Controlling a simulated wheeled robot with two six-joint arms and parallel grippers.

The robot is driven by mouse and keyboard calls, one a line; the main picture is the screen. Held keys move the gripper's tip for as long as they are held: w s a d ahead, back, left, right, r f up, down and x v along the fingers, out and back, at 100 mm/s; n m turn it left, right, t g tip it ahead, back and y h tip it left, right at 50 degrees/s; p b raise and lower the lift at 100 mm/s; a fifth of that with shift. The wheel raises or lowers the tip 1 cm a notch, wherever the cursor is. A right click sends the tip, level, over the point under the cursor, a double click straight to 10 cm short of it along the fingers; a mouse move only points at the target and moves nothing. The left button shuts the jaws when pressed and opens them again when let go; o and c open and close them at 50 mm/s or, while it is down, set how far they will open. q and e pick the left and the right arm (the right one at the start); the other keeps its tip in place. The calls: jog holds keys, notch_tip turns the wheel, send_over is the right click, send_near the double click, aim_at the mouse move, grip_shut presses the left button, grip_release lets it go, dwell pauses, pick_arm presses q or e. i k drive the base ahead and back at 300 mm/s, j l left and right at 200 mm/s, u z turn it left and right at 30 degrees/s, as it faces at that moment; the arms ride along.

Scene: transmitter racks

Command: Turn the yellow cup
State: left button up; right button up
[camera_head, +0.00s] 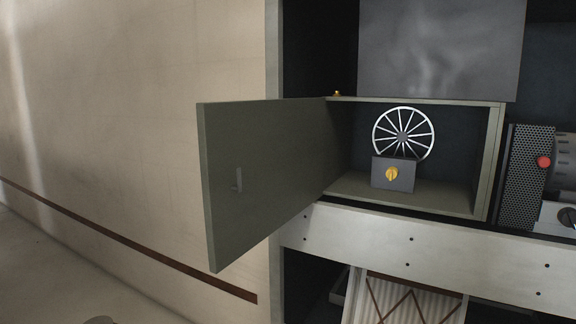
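A small yellow knob-like piece (391,174), which looks like the yellow cup, sits on the front of a dark grey box (407,184). The box stands on the floor of an open olive-green cabinet compartment. A white spoked wheel (404,133) stands just behind and above the box. A tiny yellow piece (337,93) also shows on the top edge of the cabinet, near the door hinge. Neither of my grippers is in the picture.
The cabinet door (260,175) hangs open to the left, toward me. A white panel (480,258) runs below the compartment. A perforated unit (520,178) with a red button (544,162) stands to the right. The space before the compartment looks clear.

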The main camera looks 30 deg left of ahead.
aim_at(391, 173)
jog(key=i+j, duration=0.1)
jog(key=j, duration=0.3)
jog(key=i+j+z, duration=0.15)
jog(key=j, duration=0.65)
jog(key=j+z, duration=0.1)
jog(key=j, duration=0.6)
jog(key=k+j+z, duration=0.1)
jog(key=j, duration=0.6)
jog(key=l, duration=0.5)
jog(key=i, duration=0.1)
